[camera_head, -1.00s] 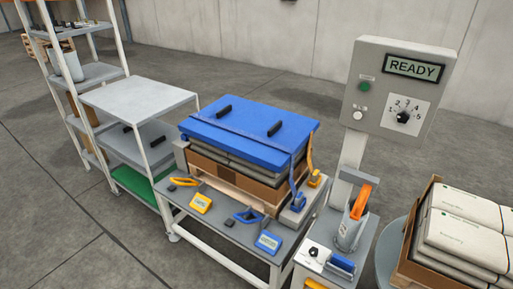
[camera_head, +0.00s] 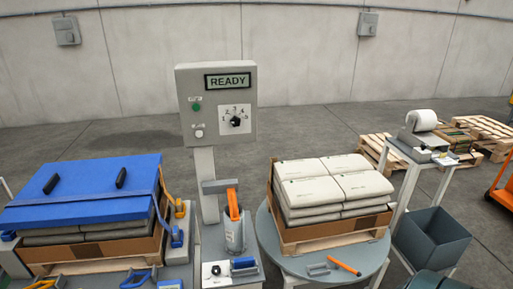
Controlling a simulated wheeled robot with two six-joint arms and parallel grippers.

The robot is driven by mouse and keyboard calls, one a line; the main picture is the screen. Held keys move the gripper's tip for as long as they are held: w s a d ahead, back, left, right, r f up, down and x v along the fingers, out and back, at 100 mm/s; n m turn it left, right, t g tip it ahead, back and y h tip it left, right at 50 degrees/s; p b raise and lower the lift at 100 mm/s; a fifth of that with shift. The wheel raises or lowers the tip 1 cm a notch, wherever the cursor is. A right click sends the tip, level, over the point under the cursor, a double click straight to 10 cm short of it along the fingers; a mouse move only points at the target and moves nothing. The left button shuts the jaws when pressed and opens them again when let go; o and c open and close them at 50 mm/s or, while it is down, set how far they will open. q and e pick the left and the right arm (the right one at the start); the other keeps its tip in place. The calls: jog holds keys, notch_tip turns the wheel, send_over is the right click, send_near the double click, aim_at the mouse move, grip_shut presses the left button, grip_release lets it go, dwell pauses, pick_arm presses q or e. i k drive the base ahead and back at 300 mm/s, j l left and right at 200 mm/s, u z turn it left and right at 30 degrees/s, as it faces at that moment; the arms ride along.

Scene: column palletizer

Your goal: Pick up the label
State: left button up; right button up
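A label printer (camera_head: 424,140) with a white roll (camera_head: 421,120) on top stands on a small grey stand at the right. A small white patch (camera_head: 446,158) at the front right of the stand top may be the label, but it is too small to tell for sure. Neither of my grippers shows in the view.
A round table (camera_head: 268,240) carries a pallet with stacked white bags (camera_head: 335,185); an orange marker (camera_head: 344,268) lies on its front. A control box (camera_head: 215,105) reads READY. A dark bin (camera_head: 432,238) stands below the printer stand. Pallets (camera_head: 480,128) lie behind.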

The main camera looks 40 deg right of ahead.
aim_at(441, 159)
jog(key=i+l, duration=0.1)
jog(key=l, duration=0.9)
jog(key=l+u, duration=0.1)
jog(key=l, duration=0.9)
jog(key=i, duration=0.05)
